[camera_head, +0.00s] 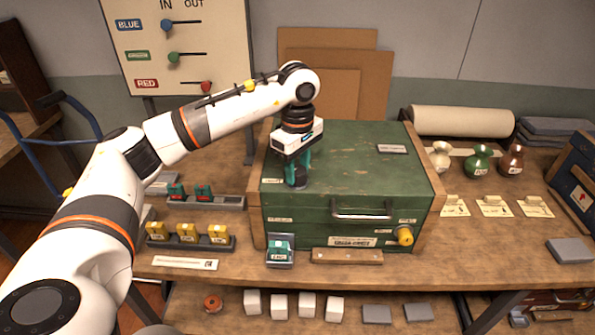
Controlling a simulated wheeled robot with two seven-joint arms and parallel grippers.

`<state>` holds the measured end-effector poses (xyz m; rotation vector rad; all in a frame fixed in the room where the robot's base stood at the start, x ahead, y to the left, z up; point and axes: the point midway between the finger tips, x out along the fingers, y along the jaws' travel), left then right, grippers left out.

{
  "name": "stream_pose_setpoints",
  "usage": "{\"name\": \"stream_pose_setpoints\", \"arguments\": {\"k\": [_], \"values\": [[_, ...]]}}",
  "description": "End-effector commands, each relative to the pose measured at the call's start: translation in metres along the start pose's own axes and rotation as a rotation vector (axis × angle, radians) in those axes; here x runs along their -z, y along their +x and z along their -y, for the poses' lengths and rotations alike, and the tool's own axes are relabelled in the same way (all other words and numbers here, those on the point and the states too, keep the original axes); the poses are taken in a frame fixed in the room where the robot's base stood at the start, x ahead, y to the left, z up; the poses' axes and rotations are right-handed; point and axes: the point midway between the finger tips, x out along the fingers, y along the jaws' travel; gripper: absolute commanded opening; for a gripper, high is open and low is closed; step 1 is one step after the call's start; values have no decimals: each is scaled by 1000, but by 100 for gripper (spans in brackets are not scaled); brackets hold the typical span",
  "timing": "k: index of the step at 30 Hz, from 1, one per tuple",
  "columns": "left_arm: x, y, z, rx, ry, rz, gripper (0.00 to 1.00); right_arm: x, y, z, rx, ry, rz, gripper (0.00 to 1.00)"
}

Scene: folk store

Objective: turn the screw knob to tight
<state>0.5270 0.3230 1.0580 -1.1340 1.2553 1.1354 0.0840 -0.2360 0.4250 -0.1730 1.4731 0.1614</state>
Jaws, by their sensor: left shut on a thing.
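A large green box (345,160) with wooden side panels stands on the wooden workbench. A dark knob (298,181) stands on its top near the front left corner, beside a small white label (271,181). My left gripper (297,175) points down over this corner, and its teal fingers are shut on the dark knob. The fingers hide much of the knob, and I cannot tell how far it is turned. A yellow knob (404,236) sticks out of the box's front at the right. My right gripper is not in view.
A metal handle (361,214) crosses the box front. A small teal piece in a tray (280,250) sits before the box. Small vases (478,161) and cards stand at right. The box top is mostly clear.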

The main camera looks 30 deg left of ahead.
Motion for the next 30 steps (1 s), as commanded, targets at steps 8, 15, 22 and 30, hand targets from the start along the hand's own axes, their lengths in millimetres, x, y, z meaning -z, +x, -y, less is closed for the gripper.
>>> {"name": "stream_pose_setpoints", "arguments": {"k": [8,15,22,30], "values": [[0,-1,1,5,115,0,14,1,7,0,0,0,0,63],[0,-2,1,4,149,0,14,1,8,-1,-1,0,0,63],[0,-2,1,5,151,0,14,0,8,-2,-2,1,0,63],[0,-2,1,4,151,0,59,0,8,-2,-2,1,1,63]]}}
